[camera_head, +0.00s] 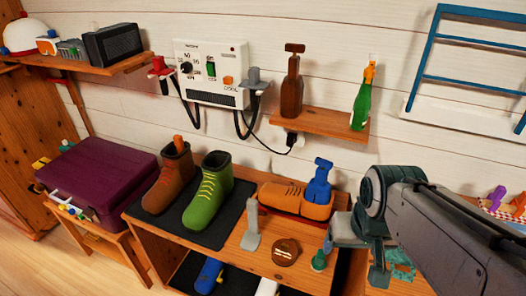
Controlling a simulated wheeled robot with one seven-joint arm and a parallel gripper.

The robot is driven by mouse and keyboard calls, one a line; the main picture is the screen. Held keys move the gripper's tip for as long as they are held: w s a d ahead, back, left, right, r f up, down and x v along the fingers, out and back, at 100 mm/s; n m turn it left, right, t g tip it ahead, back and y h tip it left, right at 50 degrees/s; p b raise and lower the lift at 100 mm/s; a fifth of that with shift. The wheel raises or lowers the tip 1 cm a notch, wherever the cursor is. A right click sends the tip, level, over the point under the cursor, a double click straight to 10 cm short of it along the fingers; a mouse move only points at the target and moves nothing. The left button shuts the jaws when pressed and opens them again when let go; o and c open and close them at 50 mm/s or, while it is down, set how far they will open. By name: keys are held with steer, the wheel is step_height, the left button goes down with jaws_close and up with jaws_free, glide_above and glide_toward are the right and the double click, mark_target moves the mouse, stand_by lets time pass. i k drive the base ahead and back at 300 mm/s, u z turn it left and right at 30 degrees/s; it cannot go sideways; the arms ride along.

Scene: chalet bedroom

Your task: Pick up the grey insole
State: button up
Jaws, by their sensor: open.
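A pale grey upright piece (251,228), narrow at the top and wider at its foot, is on the wooden bench top (225,262) near the front. It seems to be the grey insole, but its exact shape is hard to tell. My gripper (364,252) is at the right, at the bench's right end, pointing down. It is open, and I see nothing held in it. It is to the right of the grey piece and apart from it. My arm hides part of the area to the right.
A brown boot (168,182) and a green boot (208,196) stand on a dark mat left of the grey piece. A round brown tin (285,252) and a small green bottle (319,261) lie between it and my gripper. Behind are an orange-brown shoe (290,198) and a blue item (319,182).

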mark_target(251, 241)
steer(key=k, duration=0.5)
steer(key=u, duration=2.35)
steer(key=i, duration=1.45)
steer(key=z, duration=3)
steer(key=i, duration=0.55)
steer(key=u, duration=0.05)
